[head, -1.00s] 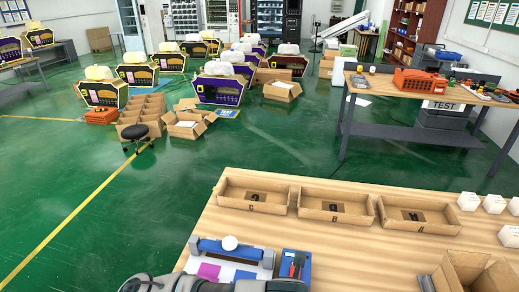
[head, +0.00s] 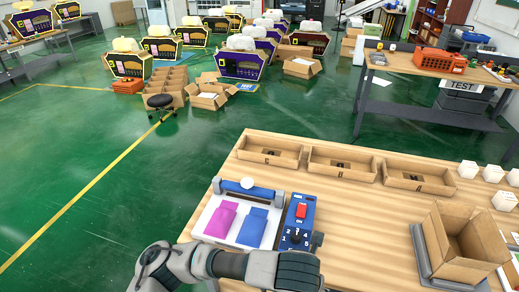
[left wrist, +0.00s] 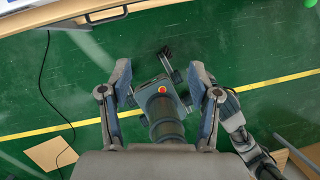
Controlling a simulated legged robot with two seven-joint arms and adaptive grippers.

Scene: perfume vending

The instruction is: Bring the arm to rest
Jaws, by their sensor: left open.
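My left gripper (left wrist: 160,85) shows in the left wrist view. Its two fingers are spread apart, with nothing held between them. Behind the gap are the green floor and a blue-grey body with a red button, which looks like part of my own body. In the head view a grey arm of mine lies across the bottom, in front of the table (head: 360,225). Its gripper cannot be made out there. My right gripper cannot be identified in either view.
A blue device (head: 301,215) with a red switch stands at the table's left, beside a magenta packet (head: 221,218) and a blue packet (head: 253,227). Three shallow cardboard trays (head: 340,166) line the back. An open box (head: 463,242) is at right. The table's middle is clear.

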